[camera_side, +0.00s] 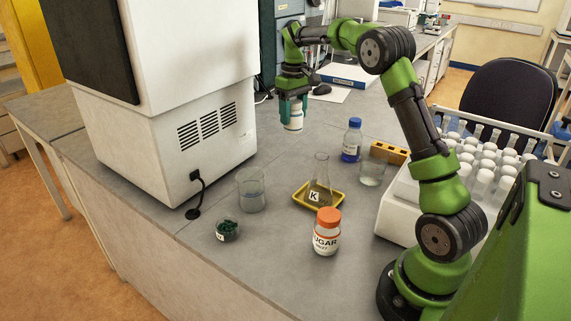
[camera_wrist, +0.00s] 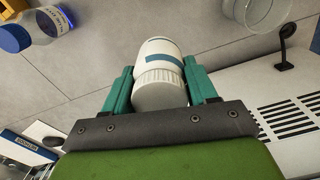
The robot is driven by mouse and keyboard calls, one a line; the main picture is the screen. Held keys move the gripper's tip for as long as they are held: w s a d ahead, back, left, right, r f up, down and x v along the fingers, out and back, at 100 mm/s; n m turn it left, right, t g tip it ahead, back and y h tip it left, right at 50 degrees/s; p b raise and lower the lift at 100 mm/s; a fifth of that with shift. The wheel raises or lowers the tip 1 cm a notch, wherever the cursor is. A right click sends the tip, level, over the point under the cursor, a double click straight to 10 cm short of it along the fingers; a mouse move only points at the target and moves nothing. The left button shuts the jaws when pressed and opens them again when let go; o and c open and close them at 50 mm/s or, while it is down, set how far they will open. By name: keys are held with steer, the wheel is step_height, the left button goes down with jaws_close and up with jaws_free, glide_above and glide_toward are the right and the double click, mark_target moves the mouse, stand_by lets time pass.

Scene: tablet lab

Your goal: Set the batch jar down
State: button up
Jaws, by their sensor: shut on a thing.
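The batch jar (camera_side: 294,117) is a small white jar with a ribbed lid and a blue-grey label band. It is near the back of the grey bench, beside the large white machine. My gripper (camera_side: 292,103) is shut on it, with a teal finger on each side. In the wrist view the jar (camera_wrist: 159,68) sits between the two fingers of my gripper (camera_wrist: 161,90). The jar looks roughly upright in the side view. I cannot tell whether its base touches the bench.
The white machine (camera_side: 210,130) stands left of the jar. The bench (camera_side: 280,150) around the jar is clear.

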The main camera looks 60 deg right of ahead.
steer(key=d+m, duration=0.1)
steer(key=d, duration=0.5)
steer(key=shift+s+f, duration=0.15)
steer(key=shift+f, duration=3.8)
steer(key=shift+s+f, duration=0.15)
steer(key=shift+f, duration=3.75)
steer(key=o, duration=1.1)
steer(key=shift+f, duration=0.15)
